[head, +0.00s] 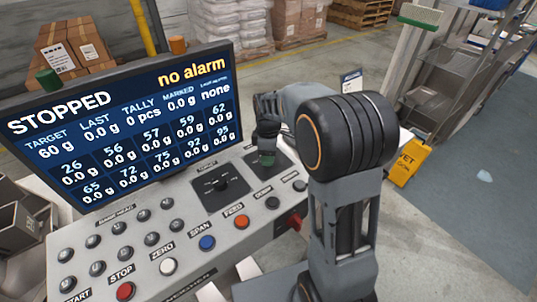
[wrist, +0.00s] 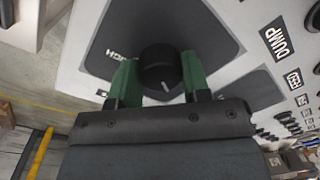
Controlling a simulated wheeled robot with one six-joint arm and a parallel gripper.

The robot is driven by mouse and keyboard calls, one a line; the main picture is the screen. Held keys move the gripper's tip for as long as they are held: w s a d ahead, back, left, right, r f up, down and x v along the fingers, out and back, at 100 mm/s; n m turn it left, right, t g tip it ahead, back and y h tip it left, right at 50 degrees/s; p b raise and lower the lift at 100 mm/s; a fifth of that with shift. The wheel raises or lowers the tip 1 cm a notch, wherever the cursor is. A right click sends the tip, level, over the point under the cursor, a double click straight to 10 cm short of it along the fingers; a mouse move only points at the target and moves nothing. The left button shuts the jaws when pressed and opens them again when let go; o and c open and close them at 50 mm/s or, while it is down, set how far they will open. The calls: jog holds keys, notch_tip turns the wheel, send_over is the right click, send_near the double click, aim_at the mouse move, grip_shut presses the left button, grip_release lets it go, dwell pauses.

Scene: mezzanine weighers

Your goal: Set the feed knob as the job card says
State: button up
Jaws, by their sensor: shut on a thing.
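My gripper (wrist: 155,82) has green fingers, one on each side of a round black knob (wrist: 159,68), and is shut on it. In the wrist view a white mark on the knob points down towards my gripper. In the head view my gripper (head: 267,157) is at the panel's back right and hides this knob. A small white and blue card (head: 351,82) stands behind my arm; its text is too small to read.
Another black knob (head: 221,184) sits on a dark plate nearer the screen. The screen (head: 130,120) reads STOPPED, no alarm, target 60 g. An orange FEED button (head: 242,222), a blue SPAN button (head: 207,242) and a red STOP button (head: 125,291) line the panel's front.

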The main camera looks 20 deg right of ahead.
jog(key=o, duration=0.9)
jog(key=r, duration=1.4)
jog(key=shift+w+d, duration=0.15)
jog(key=shift+w, duration=0.2)
jog(key=shift+f, duration=0.1)
